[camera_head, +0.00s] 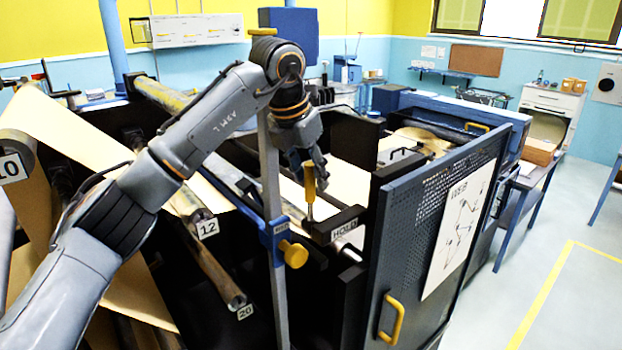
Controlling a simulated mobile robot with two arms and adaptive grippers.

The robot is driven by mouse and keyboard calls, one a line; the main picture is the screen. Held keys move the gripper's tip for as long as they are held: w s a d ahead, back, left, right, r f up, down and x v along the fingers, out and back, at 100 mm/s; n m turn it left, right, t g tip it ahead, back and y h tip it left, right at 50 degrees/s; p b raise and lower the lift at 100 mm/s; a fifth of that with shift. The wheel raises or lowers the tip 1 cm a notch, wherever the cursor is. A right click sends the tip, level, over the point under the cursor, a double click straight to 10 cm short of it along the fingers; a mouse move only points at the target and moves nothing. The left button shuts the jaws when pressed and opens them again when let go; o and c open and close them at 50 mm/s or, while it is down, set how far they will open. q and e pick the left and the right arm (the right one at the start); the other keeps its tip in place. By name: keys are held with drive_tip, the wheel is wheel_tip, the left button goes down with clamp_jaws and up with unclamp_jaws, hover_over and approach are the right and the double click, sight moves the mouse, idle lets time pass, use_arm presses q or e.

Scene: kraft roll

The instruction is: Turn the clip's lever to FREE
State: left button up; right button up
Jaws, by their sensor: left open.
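The clip (337,222) is a dark block on the machine, left of the perforated door. A white label on it reads HOLD (344,229). Its lever (310,200) has a yellow handle and stands roughly upright at the clip's left end. My left gripper (309,172) is open, pointing down, with its fingers at the upper part of the yellow handle. I cannot tell whether the fingers touch it. No FREE marking can be made out. My right gripper is out of view.
A grey post (270,180) carries a blue clamp with a yellow knob (293,254) just left of the clip. The perforated door (440,230) with a yellow handle (392,318) stands to the right. Rollers and kraft paper (75,140) lie left. The floor at right is clear.

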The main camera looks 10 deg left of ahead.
use_arm(q)
drive_tip(key=v, duration=1)
